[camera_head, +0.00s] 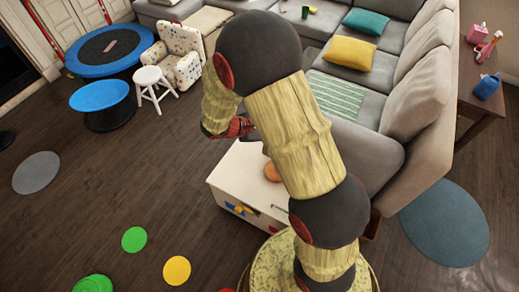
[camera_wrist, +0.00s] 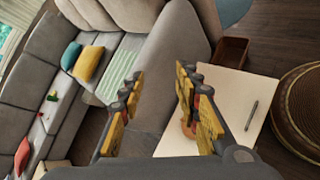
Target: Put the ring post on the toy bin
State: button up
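The toy bin (camera_head: 228,172) is a white box with coloured shapes on its front, standing beside the sofa. Its pale top shows in the wrist view (camera_wrist: 228,92). A round orange-brown object sits on that top (camera_head: 272,172), partly hidden by my arm; it also shows behind a finger in the wrist view (camera_wrist: 188,129). I cannot clearly identify the ring post; a small green object with red near it lies on the sofa seat (camera_wrist: 52,96), too small to tell. My gripper (camera_wrist: 158,88) is open, with nothing visible between its fingers, above the sofa side of the bin.
A thin dark stick (camera_wrist: 252,115) lies on the bin top. The grey sofa (camera_head: 362,150) borders the bin, with yellow (camera_head: 349,52) and teal (camera_head: 365,21) cushions. A round woven pouf (camera_wrist: 300,110) stands close by. The floor at left is mostly clear, with flat coloured discs.

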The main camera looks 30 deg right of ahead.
jog(key=s+a+r+m+t+y, duration=0.3)
jog(key=s+a+r+m+y, duration=0.2)
jog(key=s+a+r, duration=0.3)
jog(key=s+a+r+m+t+y, duration=0.3)
jog(key=s+a+r+y, duration=0.3)
jog(key=r, duration=0.8)
jog(key=s+a+m, duration=0.1)
jog(key=s+a, duration=0.1)
jog(key=a, duration=0.2)
jog(key=shift+s+a+m+t, duration=0.3)
jog(key=shift+s+m, duration=0.1)
jog(key=shift+a, duration=0.1)
